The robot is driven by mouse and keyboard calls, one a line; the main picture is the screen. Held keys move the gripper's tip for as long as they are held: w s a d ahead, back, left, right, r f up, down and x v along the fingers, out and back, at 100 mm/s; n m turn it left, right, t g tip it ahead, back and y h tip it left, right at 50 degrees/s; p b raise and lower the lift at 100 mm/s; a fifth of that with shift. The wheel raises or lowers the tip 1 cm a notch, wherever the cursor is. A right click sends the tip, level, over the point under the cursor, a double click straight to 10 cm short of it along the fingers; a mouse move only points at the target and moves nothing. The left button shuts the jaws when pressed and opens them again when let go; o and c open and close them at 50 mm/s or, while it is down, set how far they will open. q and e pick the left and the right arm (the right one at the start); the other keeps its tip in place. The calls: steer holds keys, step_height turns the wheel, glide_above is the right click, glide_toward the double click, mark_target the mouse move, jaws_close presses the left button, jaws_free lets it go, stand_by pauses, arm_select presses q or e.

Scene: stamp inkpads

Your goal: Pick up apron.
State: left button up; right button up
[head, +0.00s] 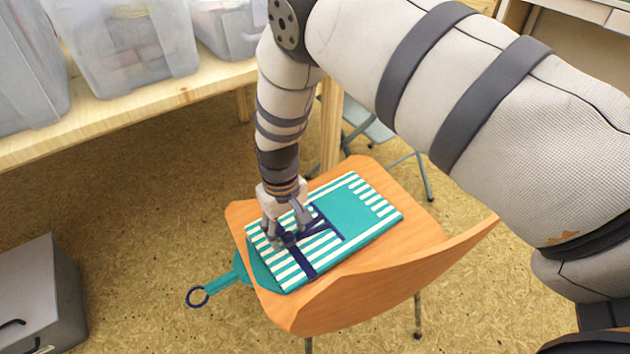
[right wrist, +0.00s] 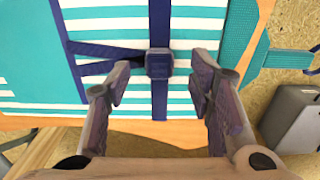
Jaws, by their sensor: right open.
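The apron (head: 355,212) lies folded on the seat of a wooden chair. It has teal and white stripes, a plain teal pocket area and dark blue straps. My right gripper (head: 287,240) points down at the apron's left part, over the dark straps. In the right wrist view the open fingers (right wrist: 160,92) stand on either side of a dark buckle (right wrist: 159,64) on the apron (right wrist: 205,30). I cannot tell whether the fingertips touch the cloth. My left gripper is not in view.
The wooden chair (head: 262,300) has its backrest on the near right side. A wooden shelf (head: 120,113) with clear plastic bins (head: 125,50) stands at upper left. A grey box (head: 40,295) sits on the floor at lower left. A folding chair (head: 372,128) stands behind.

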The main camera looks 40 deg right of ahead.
step_height(320, 180, down, 3)
steer(key=shift+r, duration=0.2)
jaws_close()
